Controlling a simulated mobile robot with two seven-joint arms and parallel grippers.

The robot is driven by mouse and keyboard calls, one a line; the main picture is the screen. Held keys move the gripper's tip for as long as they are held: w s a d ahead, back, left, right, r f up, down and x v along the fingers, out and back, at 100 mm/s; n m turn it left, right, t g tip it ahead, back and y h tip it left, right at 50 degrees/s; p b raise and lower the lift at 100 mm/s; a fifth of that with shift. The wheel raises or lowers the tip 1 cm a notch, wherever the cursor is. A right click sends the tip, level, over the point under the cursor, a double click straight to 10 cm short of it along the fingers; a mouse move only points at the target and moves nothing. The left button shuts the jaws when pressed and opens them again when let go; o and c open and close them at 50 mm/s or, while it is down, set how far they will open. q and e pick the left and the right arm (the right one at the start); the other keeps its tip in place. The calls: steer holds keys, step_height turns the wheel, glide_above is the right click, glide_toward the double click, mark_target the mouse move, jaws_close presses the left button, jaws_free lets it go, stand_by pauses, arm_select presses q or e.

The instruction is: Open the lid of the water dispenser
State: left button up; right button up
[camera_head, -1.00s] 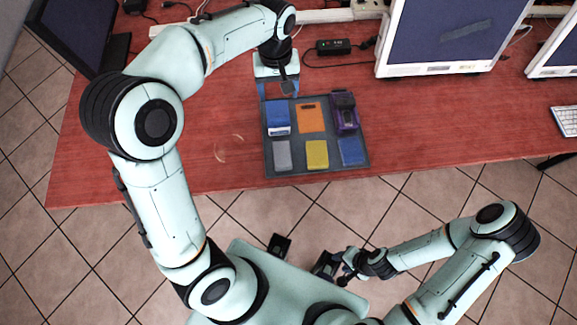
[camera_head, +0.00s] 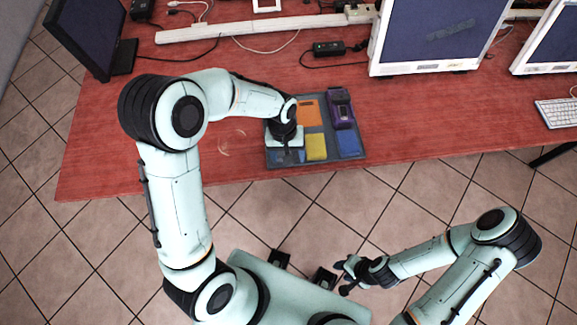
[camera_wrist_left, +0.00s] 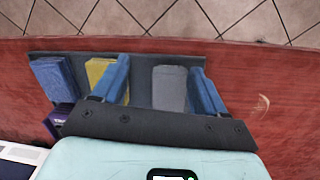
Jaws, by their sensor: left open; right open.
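No water dispenser or lid is recognisable in these views. A dark grey tray (camera_head: 332,128) on the red table holds coloured blocks and a purple device (camera_head: 341,108). My left gripper (camera_wrist_left: 160,66) points down over the tray's front-left part. In the left wrist view its two blue fingers are apart, with a grey block (camera_wrist_left: 170,90) between them. I cannot tell whether they touch it. In the head view my left wrist hides that block and the back-left of the tray. My right gripper (camera_head: 342,276) is open and empty, beyond the table's front edge.
An orange block (camera_head: 309,113), a yellow block (camera_head: 316,147) and a blue block (camera_head: 348,143) lie in the tray. Monitors (camera_head: 430,35) and a power adapter (camera_head: 328,48) with cables stand behind. The red table (camera_head: 440,115) is clear right of the tray.

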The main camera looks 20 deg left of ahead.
arm_select(q)
steer(key=shift+s+d+f, duration=0.4)
steer(key=shift+s+f, duration=0.15)
steer(key=shift+s, duration=0.15)
steer(key=shift+s+d+f, duration=0.1)
steer(key=shift+d+f, duration=0.05)
steer(key=shift+f, duration=0.1)
arm_select(e)
steer(key=shift+s+d+r, duration=0.1)
steer(key=shift+d+r, duration=0.05)
arm_select(q)
steer(key=shift+s, duration=0.1)
arm_select(e)
steer(key=shift+s, duration=0.15)
